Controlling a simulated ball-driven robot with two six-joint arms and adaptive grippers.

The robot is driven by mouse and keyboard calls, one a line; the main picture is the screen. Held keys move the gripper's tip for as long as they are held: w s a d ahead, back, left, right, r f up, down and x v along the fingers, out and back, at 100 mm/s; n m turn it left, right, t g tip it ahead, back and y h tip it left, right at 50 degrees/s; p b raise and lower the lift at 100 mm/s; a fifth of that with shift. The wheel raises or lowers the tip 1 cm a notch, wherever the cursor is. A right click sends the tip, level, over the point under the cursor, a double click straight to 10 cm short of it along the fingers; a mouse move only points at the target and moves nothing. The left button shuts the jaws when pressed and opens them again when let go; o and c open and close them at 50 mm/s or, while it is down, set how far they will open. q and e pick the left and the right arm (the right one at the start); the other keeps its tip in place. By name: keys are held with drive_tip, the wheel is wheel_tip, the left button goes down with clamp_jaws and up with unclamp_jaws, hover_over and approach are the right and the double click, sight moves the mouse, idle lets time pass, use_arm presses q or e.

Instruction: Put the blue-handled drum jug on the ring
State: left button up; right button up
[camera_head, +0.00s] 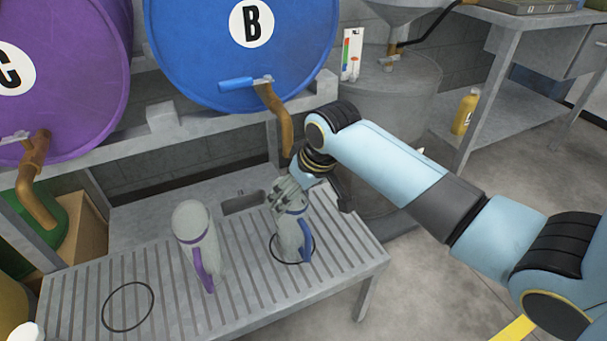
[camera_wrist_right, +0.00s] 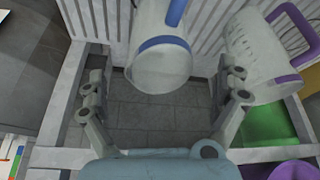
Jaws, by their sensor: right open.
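The grey blue-handled drum jug (camera_head: 291,234) appears upright on the slatted bench, its base within the right black ring (camera_head: 273,252). Its blue handle (camera_head: 306,238) faces right. My right gripper (camera_head: 287,194) is at the jug's upper part in the head view and partly covers it. In the right wrist view, the jug (camera_wrist_right: 160,68) shows between the spread fingers of my open right gripper (camera_wrist_right: 163,85), with gaps on both sides. Whether any finger touches it is unclear. My left gripper is not in view.
A purple-handled jug (camera_head: 194,230) stands left of the blue-handled one. An empty black ring (camera_head: 106,308) lies at the bench's front left. Blue drum B (camera_head: 205,60) and purple drum C (camera_head: 75,75) rest on the rack behind, their brown spouts hanging down.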

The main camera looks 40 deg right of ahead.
drive_tip(key=p+v, duration=0.1)
drive_tip(key=v, duration=0.4)
drive_tip(key=s+d+f+g+h, duration=0.1)
drive_tip(key=s+f, duration=0.8)
drive_tip(key=f, duration=0.3)
drive_tip(key=s+d+f+g, duration=0.1)
drive_tip(key=s+f, duration=0.7)
drive_tip(key=f, duration=0.4)
drive_tip(key=s+a+f+g, duration=0.1)
drive_tip(key=s+f, duration=0.4)
drive_tip(key=s, duration=0.8)
drive_tip(key=s+a+f+g, duration=0.1)
drive_tip(key=s+f, duration=0.4)
drive_tip(key=s, duration=0.8)
drive_tip(key=shift+s+f, duration=0.2)
drive_tip(key=shift+s, duration=0.2)
drive_tip(key=shift+a, duration=0.1)
drive_tip(key=shift+c, duration=0.4)
